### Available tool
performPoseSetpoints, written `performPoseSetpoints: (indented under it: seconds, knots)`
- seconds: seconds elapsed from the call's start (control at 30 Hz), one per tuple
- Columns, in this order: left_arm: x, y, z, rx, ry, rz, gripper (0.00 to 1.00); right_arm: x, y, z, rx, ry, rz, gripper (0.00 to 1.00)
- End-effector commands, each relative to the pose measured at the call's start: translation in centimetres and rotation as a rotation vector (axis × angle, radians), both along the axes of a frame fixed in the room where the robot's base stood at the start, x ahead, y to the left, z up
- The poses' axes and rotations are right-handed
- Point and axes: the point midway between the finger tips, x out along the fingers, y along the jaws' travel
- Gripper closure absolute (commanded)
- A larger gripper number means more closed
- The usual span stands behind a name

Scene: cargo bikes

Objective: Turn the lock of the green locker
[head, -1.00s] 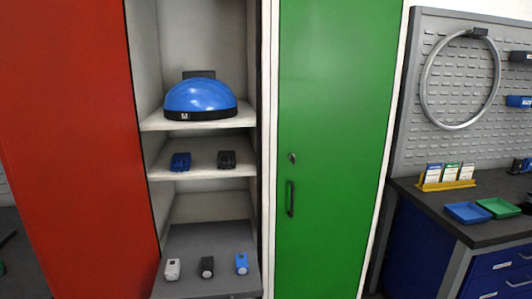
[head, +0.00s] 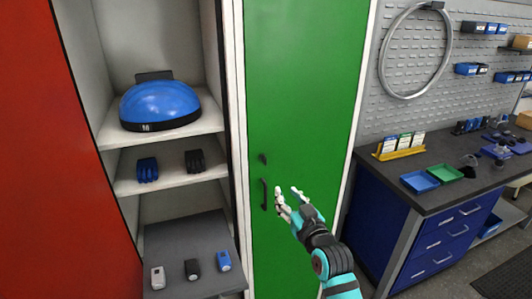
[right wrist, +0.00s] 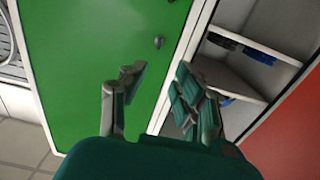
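The green locker (head: 305,80) stands shut in the middle of the head view and fills the left half of the right wrist view (right wrist: 90,60). Its small lock (head: 263,158) sits above a dark vertical handle (head: 264,194) near the door's left edge. In the right wrist view the lock (right wrist: 158,42) shows beyond my fingers. My right gripper (head: 288,197) is open and empty, in front of the door, to the right of the handle and below the lock. It also shows in the right wrist view (right wrist: 157,88), its fingers apart. My left gripper is not in view.
An open locker left of the green door holds a blue helmet (head: 160,102), gloves (head: 148,169) and small devices (head: 192,268) on shelves. A red door (head: 50,150) stands at far left. A workbench (head: 440,190) with trays stands at right.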

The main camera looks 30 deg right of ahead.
Motion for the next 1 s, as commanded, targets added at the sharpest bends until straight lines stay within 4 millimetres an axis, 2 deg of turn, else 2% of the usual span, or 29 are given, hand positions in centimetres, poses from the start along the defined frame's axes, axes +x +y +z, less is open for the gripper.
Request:
performPoseSetpoints:
  seconds: [0.03,0.17,0.7,1.0]
  knots:
    - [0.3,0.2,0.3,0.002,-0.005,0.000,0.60,0.1,-0.1,0.8,-0.002,-0.010,-0.002,0.69]
    - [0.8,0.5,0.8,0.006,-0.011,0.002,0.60,1.3,-0.5,1.1,-0.004,-0.015,-0.002,0.69]
    - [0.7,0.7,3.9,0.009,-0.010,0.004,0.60,11.9,-2.9,1.1,-0.004,-0.013,-0.001,0.69]
    - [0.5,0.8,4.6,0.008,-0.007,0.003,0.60,15.8,-3.9,0.9,-0.005,-0.013,0.000,0.69]
